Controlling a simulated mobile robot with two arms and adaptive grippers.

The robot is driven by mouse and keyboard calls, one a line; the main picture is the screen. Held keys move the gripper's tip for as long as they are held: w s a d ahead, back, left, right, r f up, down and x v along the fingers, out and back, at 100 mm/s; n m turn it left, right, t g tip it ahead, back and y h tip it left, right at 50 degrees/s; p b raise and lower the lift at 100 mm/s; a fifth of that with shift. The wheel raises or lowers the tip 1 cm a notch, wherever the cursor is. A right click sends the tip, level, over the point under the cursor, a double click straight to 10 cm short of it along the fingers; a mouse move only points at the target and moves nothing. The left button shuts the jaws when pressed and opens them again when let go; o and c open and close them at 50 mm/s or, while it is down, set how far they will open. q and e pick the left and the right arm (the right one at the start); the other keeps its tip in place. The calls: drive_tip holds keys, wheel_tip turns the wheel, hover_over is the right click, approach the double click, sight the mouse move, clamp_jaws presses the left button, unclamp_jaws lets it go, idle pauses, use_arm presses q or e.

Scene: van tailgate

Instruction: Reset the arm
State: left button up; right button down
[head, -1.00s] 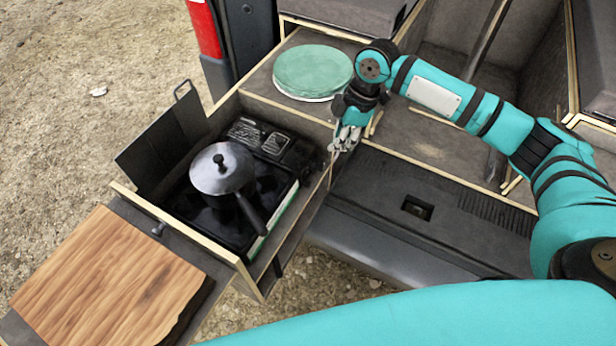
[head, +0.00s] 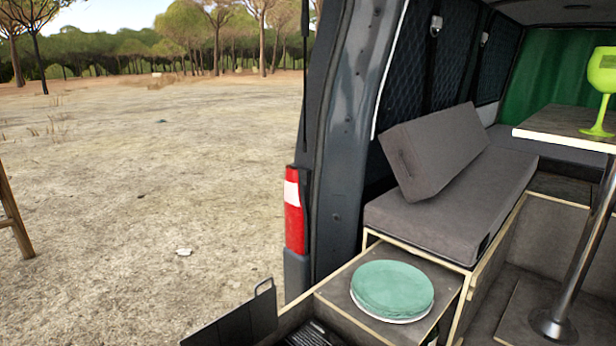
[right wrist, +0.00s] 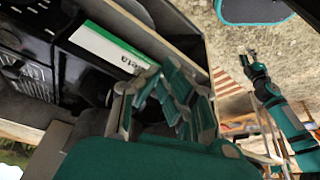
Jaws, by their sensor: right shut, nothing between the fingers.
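My right gripper (right wrist: 165,92) shows in the right wrist view, with its teal and grey fingers together and nothing held. It is beside the wooden edge of the pulled-out stove drawer (right wrist: 190,52). In that view, a teal arm that looks like my left one reaches in at the right, its small gripper (right wrist: 250,57) over the sandy ground, apart from the drawer. Whether that gripper is open is too small to tell. Neither gripper shows in the head view.
The head view shows a stack of green plates (head: 392,288) on the van's rear counter, a grey cushion (head: 435,152) on the bench, a green goblet (head: 602,85) on a table, and a metal table leg (head: 585,250). Open sandy ground (head: 150,200) lies left.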

drive_tip(key=s+d+m+t+h, duration=0.2)
drive_tip(key=s+d+m+h, duration=0.2)
drive_tip(key=s+d+m, duration=0.95)
wheel_tip(320, 180, down, 29)
drive_tip(key=s+a+n+g+b, duration=0.2)
drive_tip(key=s+d+f+g+b, duration=0.1)
drive_tip(key=s+d+f, duration=0.1)
drive_tip(key=s+f, duration=1.5)
drive_tip(key=shift+d+f, duration=0.15)
drive_tip(key=shift+d, duration=0.25)
drive_tip(key=shift+n, duration=0.25)
